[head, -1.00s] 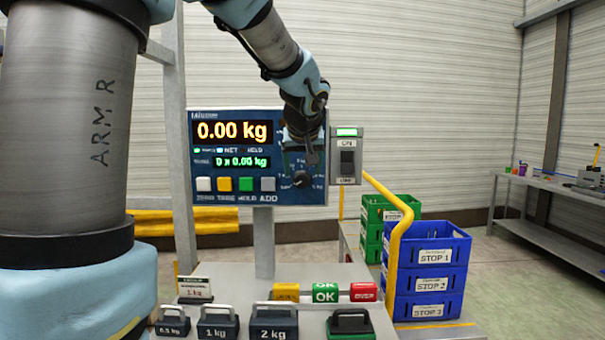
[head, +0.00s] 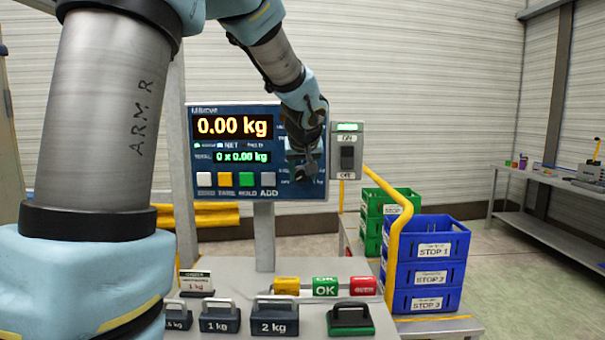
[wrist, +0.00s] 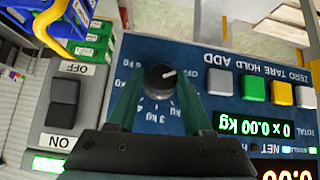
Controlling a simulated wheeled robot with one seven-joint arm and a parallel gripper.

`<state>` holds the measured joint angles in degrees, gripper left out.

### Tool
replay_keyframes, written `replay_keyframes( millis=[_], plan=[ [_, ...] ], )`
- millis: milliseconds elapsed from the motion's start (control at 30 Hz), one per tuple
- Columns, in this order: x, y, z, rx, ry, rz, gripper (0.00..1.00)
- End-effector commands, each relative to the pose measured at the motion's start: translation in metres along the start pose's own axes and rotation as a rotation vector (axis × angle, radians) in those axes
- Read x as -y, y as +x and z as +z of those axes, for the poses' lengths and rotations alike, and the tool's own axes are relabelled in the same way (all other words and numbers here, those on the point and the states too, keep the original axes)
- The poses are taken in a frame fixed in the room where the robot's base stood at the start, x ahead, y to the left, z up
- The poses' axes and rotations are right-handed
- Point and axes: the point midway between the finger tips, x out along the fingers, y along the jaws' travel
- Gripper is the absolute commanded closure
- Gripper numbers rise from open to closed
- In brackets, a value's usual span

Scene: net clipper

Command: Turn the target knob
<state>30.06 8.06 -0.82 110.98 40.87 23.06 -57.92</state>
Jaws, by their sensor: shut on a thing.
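The black round knob (wrist: 160,77) is on the blue scale panel (wrist: 235,60), which appears upside down in the wrist view. Its white pointer mark aims to the right and slightly up in that picture, near the "OFF" label. A dial scale with kg markings runs around it. My gripper (wrist: 159,80) has one green finger on each side of the knob and is shut on it. In the head view my gripper (head: 303,168) is at the right part of the panel (head: 220,178) and hides the knob.
An ON/OFF switch box (head: 347,152) sits right beside the panel. White, yellow, green and grey buttons (head: 236,179) line the panel's lower edge. Weights (head: 274,318) stand on the table below. Blue crates (head: 428,255) and a yellow rail (head: 393,240) are at the right.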

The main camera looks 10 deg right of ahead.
Motion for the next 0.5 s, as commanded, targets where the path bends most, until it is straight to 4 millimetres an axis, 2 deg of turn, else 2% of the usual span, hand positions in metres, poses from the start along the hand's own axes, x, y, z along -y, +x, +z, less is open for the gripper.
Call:
replay_keyframes(
  millis=[33, 333, 500],
  plan=[
    [0.0016, 0.0001, -0.0005, 0.000, -0.002, -0.003, 0.66],
    [0.0026, 0.0002, -0.0008, 0.000, -0.003, -0.004, 1.00],
    [0.0028, 0.0007, -0.0006, -0.001, -0.001, -0.007, 1.00]
  ],
)
